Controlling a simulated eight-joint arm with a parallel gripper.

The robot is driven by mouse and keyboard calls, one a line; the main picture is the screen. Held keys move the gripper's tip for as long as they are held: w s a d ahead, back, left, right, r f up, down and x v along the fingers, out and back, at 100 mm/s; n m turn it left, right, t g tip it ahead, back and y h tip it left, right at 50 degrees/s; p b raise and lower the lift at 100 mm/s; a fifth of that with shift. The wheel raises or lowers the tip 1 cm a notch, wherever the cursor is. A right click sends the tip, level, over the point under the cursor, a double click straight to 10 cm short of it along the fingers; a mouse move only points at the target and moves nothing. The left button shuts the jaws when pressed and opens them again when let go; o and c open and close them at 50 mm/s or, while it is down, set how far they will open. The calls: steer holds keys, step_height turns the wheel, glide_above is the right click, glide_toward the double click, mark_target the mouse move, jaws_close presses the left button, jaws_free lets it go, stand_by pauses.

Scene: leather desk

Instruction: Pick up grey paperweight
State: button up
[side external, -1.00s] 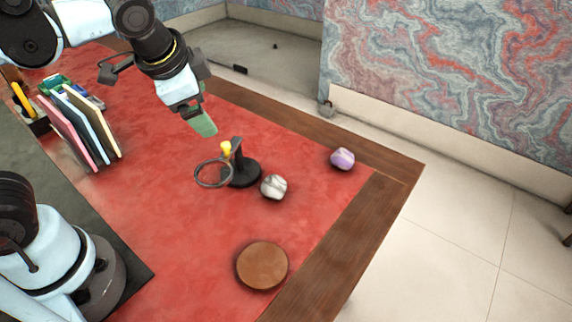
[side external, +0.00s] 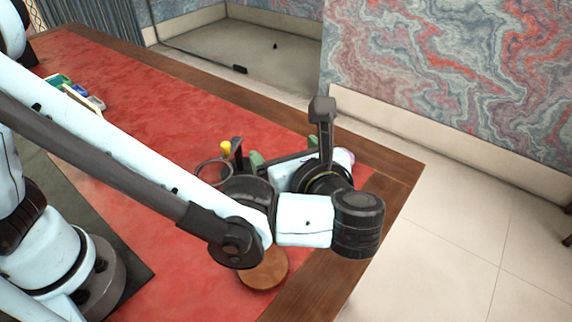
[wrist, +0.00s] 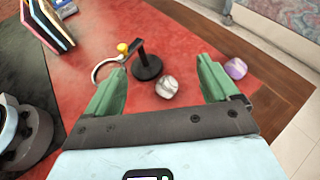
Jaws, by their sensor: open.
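The grey paperweight (wrist: 167,87) is a rounded, white-and-grey stone-like lump on the red leather desk top. In the wrist view it lies ahead of my gripper (wrist: 164,88), roughly midway between the two green fingers and apart from both. My gripper is open and empty. In the side view my arm hides the paperweight; one green fingertip (side external: 257,159) shows beside the black stand.
A black stand (wrist: 147,66) with a ring and yellow knob is just left of the paperweight. A purple paperweight (wrist: 236,68) lies to the right. A round brown coaster (side external: 264,272) lies near the front edge. Upright colored folders (wrist: 50,22) stand far left.

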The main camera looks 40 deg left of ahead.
step_height(320, 180, down, 12)
steer(key=shift+f, duration=0.2)
steer(key=shift+w+a+f, duration=0.3)
steer(key=shift+a+f, duration=0.05)
steer(key=shift+a, duration=0.15)
steer(key=shift+x, duration=3.2)
steer(key=c, duration=1.2)
steer(key=shift+c, duration=0.2)
steer(key=shift+r, duration=0.1)
